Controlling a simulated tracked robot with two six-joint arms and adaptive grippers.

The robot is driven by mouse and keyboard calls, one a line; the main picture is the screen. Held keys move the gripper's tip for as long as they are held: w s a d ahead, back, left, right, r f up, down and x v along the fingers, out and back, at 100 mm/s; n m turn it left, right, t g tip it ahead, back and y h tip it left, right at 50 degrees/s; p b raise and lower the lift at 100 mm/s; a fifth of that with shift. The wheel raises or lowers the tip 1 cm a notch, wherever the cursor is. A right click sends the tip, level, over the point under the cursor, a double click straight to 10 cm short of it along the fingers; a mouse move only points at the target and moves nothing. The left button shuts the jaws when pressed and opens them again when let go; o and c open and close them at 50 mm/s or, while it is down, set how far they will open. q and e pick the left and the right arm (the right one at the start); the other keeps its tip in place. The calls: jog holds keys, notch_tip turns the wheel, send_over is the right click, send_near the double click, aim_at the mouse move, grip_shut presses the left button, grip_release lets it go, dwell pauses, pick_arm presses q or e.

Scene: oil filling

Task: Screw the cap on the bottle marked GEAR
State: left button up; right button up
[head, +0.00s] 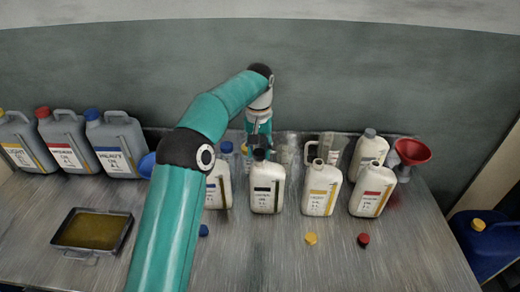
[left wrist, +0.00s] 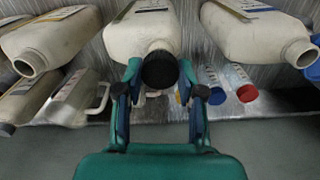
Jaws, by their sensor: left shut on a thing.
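A white bottle with a black-marked label (head: 266,192) stands in the row on the bench; I cannot read its label clearly. A black cap (head: 259,154) is at its mouth. My left gripper (head: 258,142) reaches down from behind the bottle, its fingers on the cap. In the left wrist view, the black cap (left wrist: 160,69) sits between the two fingertips of the left gripper (left wrist: 158,75), in front of the bottle's neck (left wrist: 142,33). I cannot tell how far the cap is threaded. My right gripper is not in view.
White bottles with blue (head: 213,194), yellow (head: 320,190) and red (head: 371,193) labels stand alongside. Loose blue (head: 203,230), yellow (head: 311,238) and red (head: 363,240) caps lie in front. An oil tray (head: 126,237), grey canisters (head: 113,142) and a red funnel (head: 412,152) stand around. The front bench is mostly clear.

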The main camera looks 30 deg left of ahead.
pick_arm(q)
jog(key=shift+f+b, duration=0.35)
jog(key=shift+f, duration=0.6)
dwell(1.0)
jog(key=o, duration=0.7)
jog(key=shift+o, duration=0.2)
jog(key=shift+r, duration=3.6)
